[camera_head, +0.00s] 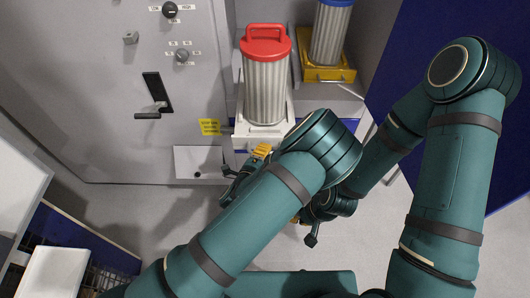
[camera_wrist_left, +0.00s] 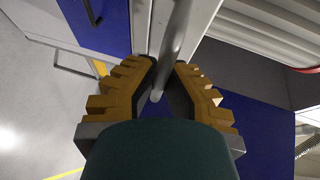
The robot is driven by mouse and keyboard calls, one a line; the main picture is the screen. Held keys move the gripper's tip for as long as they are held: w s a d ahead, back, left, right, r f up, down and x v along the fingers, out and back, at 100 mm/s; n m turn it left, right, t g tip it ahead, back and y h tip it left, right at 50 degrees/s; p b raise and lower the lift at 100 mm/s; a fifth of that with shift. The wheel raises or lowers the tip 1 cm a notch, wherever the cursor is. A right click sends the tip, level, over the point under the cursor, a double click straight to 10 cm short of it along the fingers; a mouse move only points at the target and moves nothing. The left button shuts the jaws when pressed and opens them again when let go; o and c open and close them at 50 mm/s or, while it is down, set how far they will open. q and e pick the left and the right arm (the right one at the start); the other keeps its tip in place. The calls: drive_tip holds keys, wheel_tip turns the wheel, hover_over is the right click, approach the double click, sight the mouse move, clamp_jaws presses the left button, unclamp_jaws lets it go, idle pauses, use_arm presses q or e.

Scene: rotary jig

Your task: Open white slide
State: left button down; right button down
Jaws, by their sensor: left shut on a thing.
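The white slide (camera_head: 240,116) sits low in the cabinet, right of the grey panel, and carries a ribbed filter canister (camera_head: 265,92) with a red handled lid (camera_head: 265,42). My left gripper (camera_head: 258,156) is at the front of the slide, partly hidden by my own arm. In the left wrist view its yellow-padded fingers (camera_wrist_left: 162,82) are closed around a grey bar handle (camera_wrist_left: 174,45) in front of a pale slide face.
A yellow slide (camera_head: 327,73) with a blue-topped filter (camera_head: 330,32) stands to the right. A grey panel (camera_head: 110,90) with knobs and a black lever handle (camera_head: 154,96) is on the left. A blue panel (camera_head: 440,30) bounds the right. Grey floor shows in front.

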use_arm(q)
drive_tip(key=c, duration=1.3)
unclamp_jaws()
drive_tip(key=shift+d, duration=0.1)
drive_tip(key=v, duration=0.7)
drive_tip(key=shift+s, duration=0.2)
